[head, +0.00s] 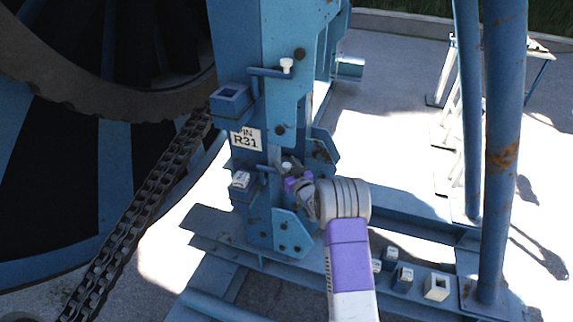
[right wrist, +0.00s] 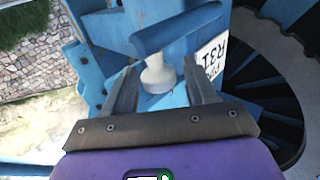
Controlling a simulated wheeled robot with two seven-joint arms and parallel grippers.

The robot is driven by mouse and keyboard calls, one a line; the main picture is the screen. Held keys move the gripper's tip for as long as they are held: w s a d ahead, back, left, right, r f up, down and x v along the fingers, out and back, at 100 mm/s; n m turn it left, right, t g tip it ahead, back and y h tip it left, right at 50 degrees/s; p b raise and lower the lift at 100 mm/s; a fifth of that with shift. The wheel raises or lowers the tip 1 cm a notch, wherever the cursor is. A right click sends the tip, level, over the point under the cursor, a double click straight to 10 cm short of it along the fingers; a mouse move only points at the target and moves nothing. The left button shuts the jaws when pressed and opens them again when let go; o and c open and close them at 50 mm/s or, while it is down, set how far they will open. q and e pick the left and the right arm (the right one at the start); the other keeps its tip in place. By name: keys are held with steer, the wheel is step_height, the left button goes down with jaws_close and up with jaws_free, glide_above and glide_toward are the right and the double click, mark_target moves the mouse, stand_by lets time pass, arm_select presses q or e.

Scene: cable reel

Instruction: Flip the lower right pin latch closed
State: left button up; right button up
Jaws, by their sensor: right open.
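The lower right pin latch is a blue round bar (right wrist: 178,27) with a white knob (right wrist: 158,74) on its end. In the head view its white knob (head: 286,166) shows just below and right of the PIN R31 sign, partly covered by my gripper. My right gripper (head: 296,180) is at this latch. In the right wrist view my right gripper (right wrist: 158,88) is open, with one finger on each side of the white knob. I cannot tell whether either finger touches it. My left gripper is out of view.
An upper latch (head: 268,71) with a white knob sits higher on the blue post. The PIN R31 sign (head: 245,139) is between them. Blue socket blocks (head: 231,99) stick out on the left. A large reel and chain (head: 150,190) stand left; a blue pole (head: 502,150) stands right.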

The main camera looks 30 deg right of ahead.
steer(key=shift+w, duration=0.1)
jaws_close()
stand_by(0.3)
steer(key=shift+r, duration=0.1)
